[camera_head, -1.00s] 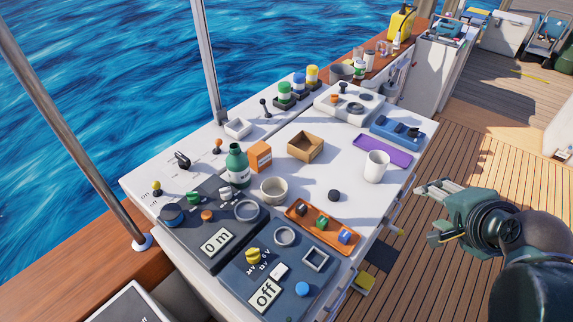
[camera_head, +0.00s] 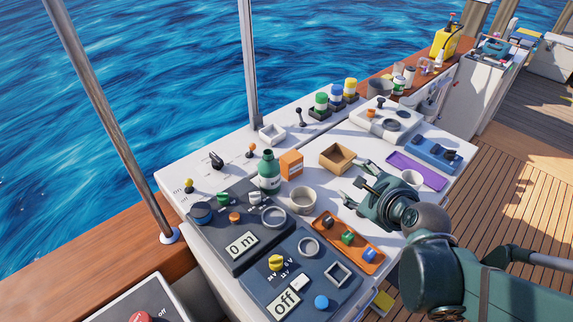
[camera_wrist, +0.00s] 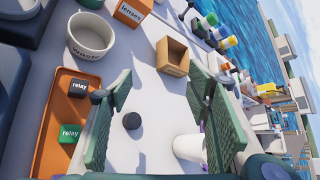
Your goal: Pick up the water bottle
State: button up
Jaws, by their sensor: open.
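The water bottle looks to be the green bottle (camera_head: 268,170) with a white label and dark cap, upright on the white worktop behind the dark control panel in the head view.
Near the bottle stand an orange lenses box (camera_head: 291,164) and a round beige waste cup (camera_head: 302,200). An open brown box (camera_head: 337,157), an orange relay tray (camera_head: 349,242), a white cup (camera_head: 412,179) and a purple mat (camera_head: 416,171) are also on the worktop.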

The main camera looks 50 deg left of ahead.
aim_at(274, 178)
jog(key=s+a+f+m+y, duration=0.1)
jog(key=s+a+m, duration=0.1)
jog(key=a, duration=0.3)
jog(key=s+a+f+m+g+y, duration=0.1)
jog(key=s+a+f+m, duration=0.1)
jog(key=s+a, duration=0.3)
jog(key=s+a+f+m+g+y, duration=0.1)
jog(key=s+a+f+m, duration=0.1)
jog(key=s+a, duration=0.2)
jog(key=shift+s+a, duration=0.1)
jog(key=shift+a, duration=1.6)
jog(key=shift+s+a+f+g, duration=0.2)
jog(key=shift+s+a+g, duration=0.1)
jog(key=shift+s+a, duration=0.1)
jog(key=shift+x, duration=1.3)
jog(key=shift+b+x, duration=0.8)
jog(key=shift+x, duration=1.8)
